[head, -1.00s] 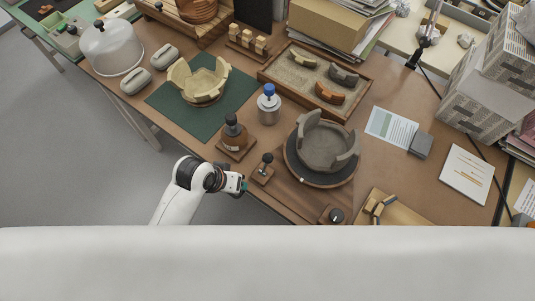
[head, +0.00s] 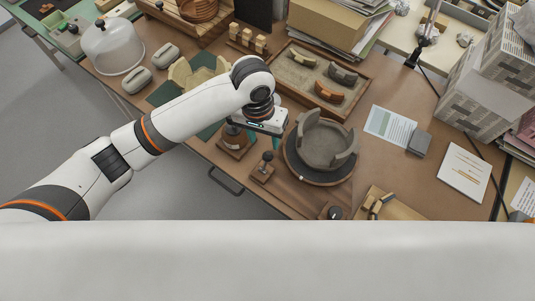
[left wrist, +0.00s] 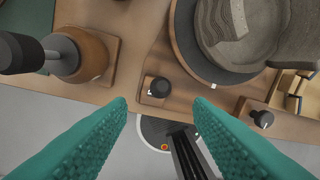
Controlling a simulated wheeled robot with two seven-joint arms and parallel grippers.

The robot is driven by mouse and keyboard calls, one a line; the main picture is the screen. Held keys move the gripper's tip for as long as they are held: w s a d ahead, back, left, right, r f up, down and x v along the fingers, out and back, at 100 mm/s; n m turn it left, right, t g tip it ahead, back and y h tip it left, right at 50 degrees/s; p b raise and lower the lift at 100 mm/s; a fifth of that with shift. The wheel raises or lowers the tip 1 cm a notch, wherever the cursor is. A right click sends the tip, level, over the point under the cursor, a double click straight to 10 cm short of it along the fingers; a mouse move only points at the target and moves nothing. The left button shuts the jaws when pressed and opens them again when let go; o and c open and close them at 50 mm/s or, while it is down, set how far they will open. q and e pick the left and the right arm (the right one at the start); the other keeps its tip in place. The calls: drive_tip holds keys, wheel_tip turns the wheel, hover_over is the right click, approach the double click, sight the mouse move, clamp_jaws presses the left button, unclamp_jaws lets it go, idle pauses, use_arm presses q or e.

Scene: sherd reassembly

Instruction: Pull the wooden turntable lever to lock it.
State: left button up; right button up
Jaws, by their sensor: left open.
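The turntable (head: 292,166) is a dark round disc on a wooden base, carrying a grey, partly rebuilt bowl (head: 322,146); its disc also shows in the left wrist view (left wrist: 187,38). Left of it stands a lever with a black ball knob (head: 267,156) on a small wooden block. In the left wrist view this knob (left wrist: 159,87) lies ahead of and between the fingertips, apart from both. My left gripper (head: 252,138) hangs above the table near the lever; its teal fingers (left wrist: 160,104) are wide open and empty. My right gripper is not in view.
A black dial (head: 334,212) sits at the table's front edge, right of the lever. A sherd tray (head: 296,78) lies behind. The green mat's bowl is partly hidden by my arm.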

sight(267, 154)
use_arm(q)
drive_tip(key=f, duration=0.9)
drive_tip(key=shift+s+d+f, duration=0.2)
drive_tip(key=shift+d+f, duration=0.05)
drive_tip(key=shift+d, duration=0.15)
drive_tip(key=shift+c, duration=0.2)
clamp_jaws()
